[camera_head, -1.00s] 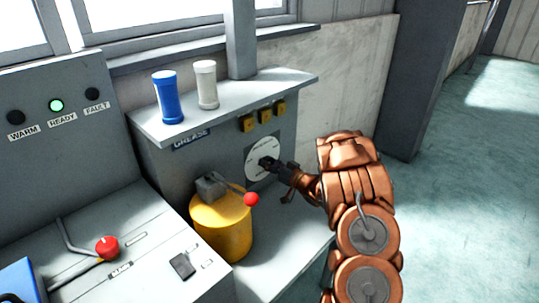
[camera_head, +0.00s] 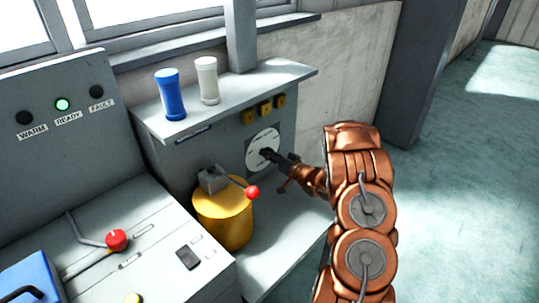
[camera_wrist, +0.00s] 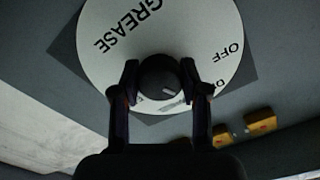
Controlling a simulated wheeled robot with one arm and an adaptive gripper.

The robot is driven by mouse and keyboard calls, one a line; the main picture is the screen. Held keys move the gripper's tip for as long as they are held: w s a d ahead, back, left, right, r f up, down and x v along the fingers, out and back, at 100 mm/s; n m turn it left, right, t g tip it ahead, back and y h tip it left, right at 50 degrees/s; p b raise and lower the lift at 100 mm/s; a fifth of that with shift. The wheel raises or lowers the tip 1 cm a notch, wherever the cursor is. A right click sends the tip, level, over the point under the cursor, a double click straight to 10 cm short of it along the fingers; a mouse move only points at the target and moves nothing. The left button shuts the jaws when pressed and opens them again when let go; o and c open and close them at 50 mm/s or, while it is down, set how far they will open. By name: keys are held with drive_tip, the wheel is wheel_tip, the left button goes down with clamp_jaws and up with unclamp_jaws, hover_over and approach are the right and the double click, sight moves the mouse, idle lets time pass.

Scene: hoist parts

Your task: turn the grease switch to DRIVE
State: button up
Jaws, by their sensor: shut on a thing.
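The grease switch is a dark round knob (camera_wrist: 160,80) with a pale pointer mark, set in the middle of a white dial (camera_head: 265,143). In the wrist view the white dial (camera_wrist: 100,22) reads GREASE and OFF. Other lettering lower on the dial is partly hidden by my gripper. In the wrist view the pale mark points to the lower right. My gripper (camera_wrist: 160,82) is shut on the knob, one finger on each side. In the head view my gripper (camera_head: 271,156) reaches the dial from the right.
A yellow canister (camera_head: 224,218) with a red-tipped lever (camera_head: 252,192) stands left of my gripper. Blue (camera_head: 170,95) and white (camera_head: 208,80) cylinders stand on the shelf above. Several yellow blocks (camera_head: 265,112) sit over the dial. Open floor lies at right.

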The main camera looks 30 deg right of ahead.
drive_tip(key=o, duration=1.1)
drive_tip(key=shift+o, duration=0.2)
drive_tip(key=v, duration=1.2)
